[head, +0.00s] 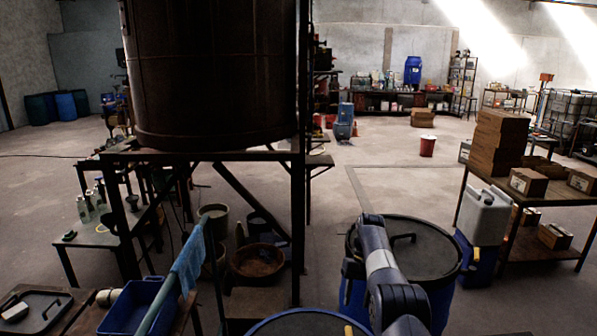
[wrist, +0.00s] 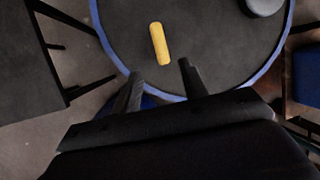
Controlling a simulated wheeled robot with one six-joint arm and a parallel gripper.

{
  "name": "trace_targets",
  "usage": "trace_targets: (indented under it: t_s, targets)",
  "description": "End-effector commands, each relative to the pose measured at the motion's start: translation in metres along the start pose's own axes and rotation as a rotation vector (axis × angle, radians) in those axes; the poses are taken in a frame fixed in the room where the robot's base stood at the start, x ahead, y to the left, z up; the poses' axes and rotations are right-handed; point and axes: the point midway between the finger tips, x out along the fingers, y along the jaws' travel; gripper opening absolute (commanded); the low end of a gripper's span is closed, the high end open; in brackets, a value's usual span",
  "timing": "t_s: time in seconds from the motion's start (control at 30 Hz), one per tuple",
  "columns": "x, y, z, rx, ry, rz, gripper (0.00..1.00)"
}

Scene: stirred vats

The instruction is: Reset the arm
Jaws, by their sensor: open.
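My arm reaches forward from the bottom right of the head view, over the blue drums. My gripper (wrist: 160,72) shows at the bottom of the wrist view with its two dark fingers apart and nothing between them. Beyond the fingertips a yellow bar-shaped piece (wrist: 159,44) is on a dark round lid (wrist: 205,50) with a blue rim. The fingers appear apart from the yellow piece. In the head view the fingers are hidden or too dark to make out.
A blue drum with a dark lid (head: 425,250) stands beside my arm, and another blue-rimmed drum (head: 305,325) is at the bottom. A large dark vat (head: 215,75) on a metal frame stands left. A table with boxes (head: 570,200) is right. Open floor (head: 375,170) lies ahead.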

Motion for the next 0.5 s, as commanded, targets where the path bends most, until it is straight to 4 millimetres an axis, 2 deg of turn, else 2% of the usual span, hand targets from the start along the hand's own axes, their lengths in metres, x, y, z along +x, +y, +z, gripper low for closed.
trace_targets:
  t_s: [0.03,0.5]
  targets:
    - [0.007,0.001,-0.002,0.000,0.000,0.000,0.41]
    - [0.025,0.000,0.001,0.000,-0.002,-0.001,0.41]
